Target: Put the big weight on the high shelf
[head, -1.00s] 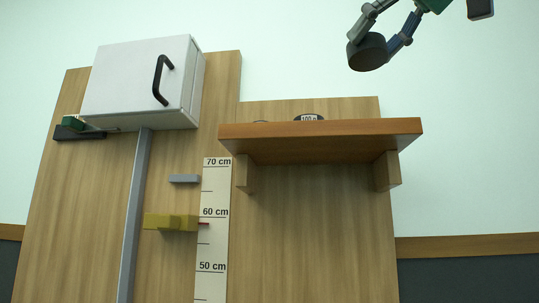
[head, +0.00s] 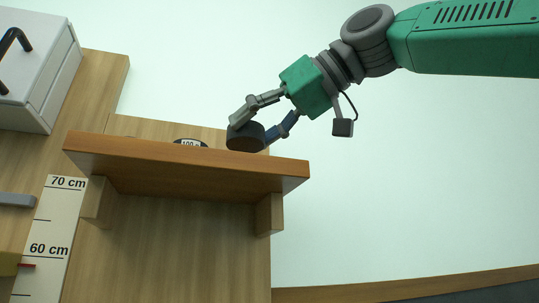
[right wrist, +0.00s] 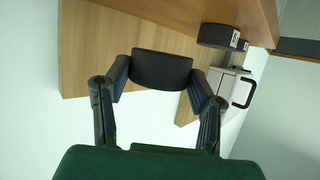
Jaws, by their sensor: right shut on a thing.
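My right gripper (head: 256,120) is shut on a dark, round weight (head: 246,137). The held weight also shows in the right wrist view (right wrist: 162,70), between both fingers. In the head view it appears just above the right part of the wooden high shelf (head: 180,165). The low viewpoint hides the shelf top, so I cannot tell whether the weight touches it. Another dark weight labelled 100 g (head: 190,142) stands on the shelf, left of the held one; it also shows in the right wrist view (right wrist: 222,37). My left gripper is not in view.
Brackets (head: 269,215) support the shelf. The space right of the shelf is clear.

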